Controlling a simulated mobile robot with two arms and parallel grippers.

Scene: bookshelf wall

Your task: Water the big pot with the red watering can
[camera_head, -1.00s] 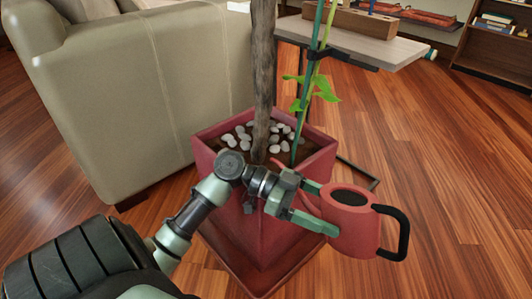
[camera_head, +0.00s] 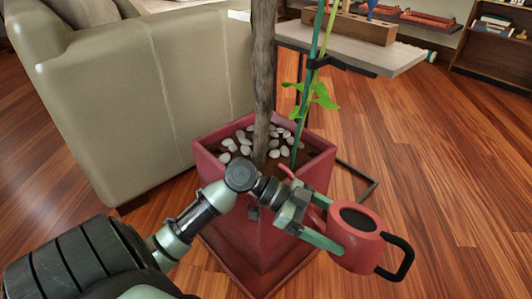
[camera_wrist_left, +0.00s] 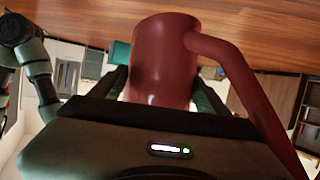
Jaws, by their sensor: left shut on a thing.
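The big pot (camera_head: 225,185) is a square red planter with soil, white pebbles, a trunk and a green plant. It stands on the floor in the middle of the head view. My left gripper (camera_head: 322,222) is shut around the body of the red watering can (camera_head: 352,250), at the pot's front right side. The can has a black handle on the right and a dark top opening. It tilts slightly down to the right, and its thin spout rises near the pot's right rim. In the left wrist view, the can (camera_wrist_left: 165,65) sits between the fingers. My right gripper is not in view.
A beige sofa (camera_head: 150,100) stands close to the pot's left. A small side table (camera_head: 385,58) with a wooden block (camera_head: 350,25) stands behind it. A bookshelf (camera_head: 495,50) is at the far right. The wooden floor to the right is clear.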

